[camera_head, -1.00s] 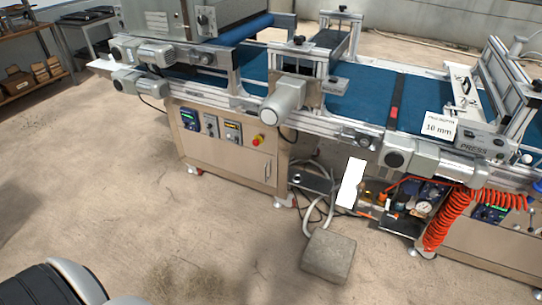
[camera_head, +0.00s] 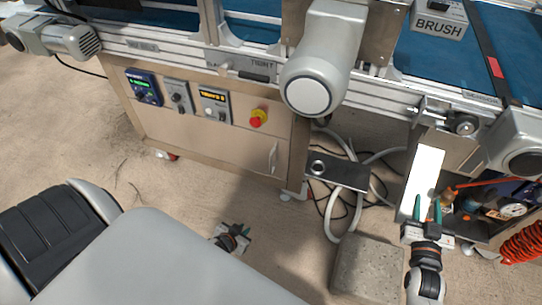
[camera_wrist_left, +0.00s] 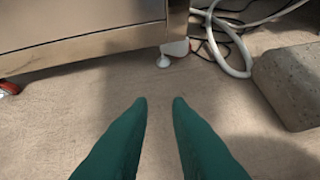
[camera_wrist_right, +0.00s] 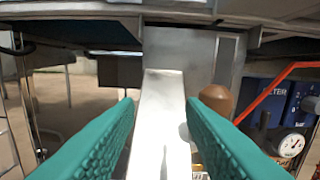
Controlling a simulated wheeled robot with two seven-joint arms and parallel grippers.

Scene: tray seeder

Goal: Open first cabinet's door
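The first cabinet (camera_head: 190,133) is a beige metal box under the conveyor, with a control panel on its front. Its door appears shut, with a slim vertical handle (camera_head: 273,158) near the right edge. The cabinet's lower edge (camera_wrist_left: 80,48) crosses the top of the left wrist view; the handle is out of that view. My left gripper (camera_head: 239,230) is open and empty, low over the floor, in front of and below the door, apart from it. My right gripper (camera_head: 427,210) is open, in front of a white upright panel (camera_head: 423,172) that appears between its fingers in the right wrist view (camera_wrist_right: 162,115).
A concrete block (camera_head: 368,268) stands on the floor between the grippers. Hoses (camera_head: 345,205) and cables lie behind it. A grey motor (camera_head: 318,70) juts out above the cabinet's right side. A pressure gauge (camera_wrist_right: 291,145) and red hose sit at the right. Floor before the cabinet is clear.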

